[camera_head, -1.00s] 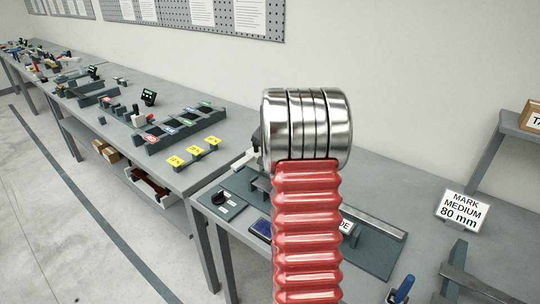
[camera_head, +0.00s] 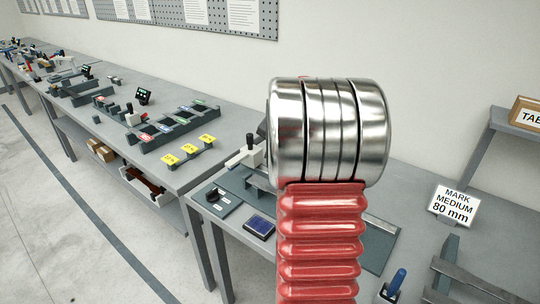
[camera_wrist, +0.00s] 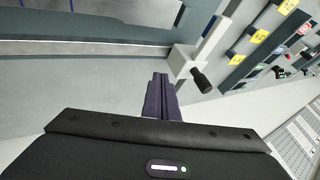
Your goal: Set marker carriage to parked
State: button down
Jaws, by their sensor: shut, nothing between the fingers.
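A white block with a lever and a black knob, which looks like the marker carriage (camera_head: 250,158), stands at the back left edge of the dark fixture plate (camera_head: 228,184) on the near bench. It also shows in the wrist view (camera_wrist: 186,58), upper right of centre, with its black knob pointing down and right. My gripper (camera_wrist: 161,78) is in the wrist view only. Its dark fingers are together and empty, left of the knob and apart from it in the picture. My red and metal arm hides the middle of the fixture in the head view.
A sign reading "MARK MEDIUM 80 mm" (camera_head: 453,205) stands on the bench at right. A blue pad (camera_head: 259,227) and a black knob (camera_head: 213,195) lie at the front left. Yellow tags (camera_head: 189,149) sit on the adjoining bench. A blue-handled tool (camera_head: 394,284) is at the front.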

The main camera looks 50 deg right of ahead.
jog(key=shift+v, duration=1.3)
jog(key=s+a+f+n+g+y, duration=0.25)
jog(key=s+a+f, duration=0.2)
jog(key=a, duration=0.45)
jog(key=s+a+r+n, duration=0.2)
jog(key=s+a+n, duration=0.2)
jog(key=a, duration=0.7)
jog(key=s+a+r+n+t+y, duration=0.1)
jog(key=s+a+r+n, duration=0.2)
jog(key=a, duration=0.9)
jog(key=s+a+r+n+t, duration=0.1)
jog(key=s+a+r+n, duration=0.2)
jog(key=a, duration=0.9)
jog(key=s+n, duration=0.3)
jog(key=s, duration=0.1)
